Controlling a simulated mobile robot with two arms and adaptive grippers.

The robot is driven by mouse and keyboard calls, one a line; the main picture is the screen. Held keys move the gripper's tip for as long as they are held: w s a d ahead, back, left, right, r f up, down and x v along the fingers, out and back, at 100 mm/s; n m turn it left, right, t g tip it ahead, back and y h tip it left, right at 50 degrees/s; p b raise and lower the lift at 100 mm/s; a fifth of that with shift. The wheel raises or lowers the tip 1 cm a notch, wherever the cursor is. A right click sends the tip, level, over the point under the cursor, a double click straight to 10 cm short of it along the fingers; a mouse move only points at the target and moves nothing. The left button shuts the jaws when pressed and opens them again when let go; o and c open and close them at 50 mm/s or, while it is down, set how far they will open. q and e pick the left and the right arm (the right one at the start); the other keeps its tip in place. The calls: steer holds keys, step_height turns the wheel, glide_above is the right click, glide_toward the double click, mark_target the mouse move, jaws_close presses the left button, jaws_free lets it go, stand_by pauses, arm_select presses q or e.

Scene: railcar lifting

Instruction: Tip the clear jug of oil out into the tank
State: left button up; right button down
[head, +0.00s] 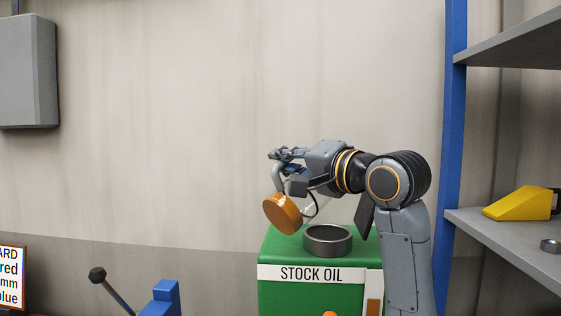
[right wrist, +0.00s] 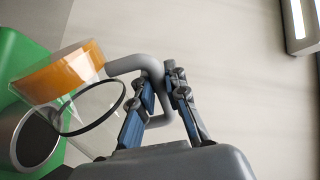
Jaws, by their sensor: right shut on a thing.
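The clear jug (head: 316,209) is tilted over the green tank (head: 320,296) labelled "STOCK OIL". Orange oil (head: 283,213) shows at the jug's left, closed end. In the right wrist view the clear jug (right wrist: 94,108) has a dark ring at its mouth, by the tank's round grey opening (right wrist: 37,140). The opening also shows in the head view (head: 327,240) on the tank top. My right gripper (head: 279,157) is shut on the jug's grey handle (right wrist: 150,64), beside and above the jug. No falling stream is visible. My left gripper is out of view.
A blue post (head: 455,120) and grey shelves (head: 510,238) stand on the right, with a yellow wedge-shaped thing (head: 519,204). A grey box (head: 28,72) hangs on the left wall. A blue fixture with a dark lever (head: 112,288) is at lower left.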

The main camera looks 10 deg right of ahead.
steer(key=shift+w+d+r+m+p, duration=0.1)
steer(key=shift+w+d+m+p, duration=0.25)
steer(key=shift+d+m+p, duration=0.4)
steer(key=shift+w+d+f+m+p, duration=0.1)
steer(key=shift+w+d+m+p, duration=0.2)
steer(key=shift+d+m, duration=0.3)
steer(key=shift+w+d+f+m+p, duration=0.1)
steer(key=shift+w+d+m+p, duration=0.1)
steer(key=shift+w+d+m, duration=0.35)
steer(key=shift+w+d+r+m+p, duration=0.2)
steer(key=shift+d+r+m+p, duration=0.15)
steer(key=shift+d+m+p, duration=0.35)
steer(key=shift+w+d+r+m+p, duration=0.2)
steer(key=shift+d+r+m+p, duration=0.25)
steer(key=shift+p, duration=0.5)
steer(key=shift+w+d+m+p, duration=0.3)
steer(key=shift+m+p, duration=0.15)
steer(key=shift+p, duration=0.2)
steer(key=shift+w+d, duration=0.1)
steer(key=shift+d, duration=0.1)
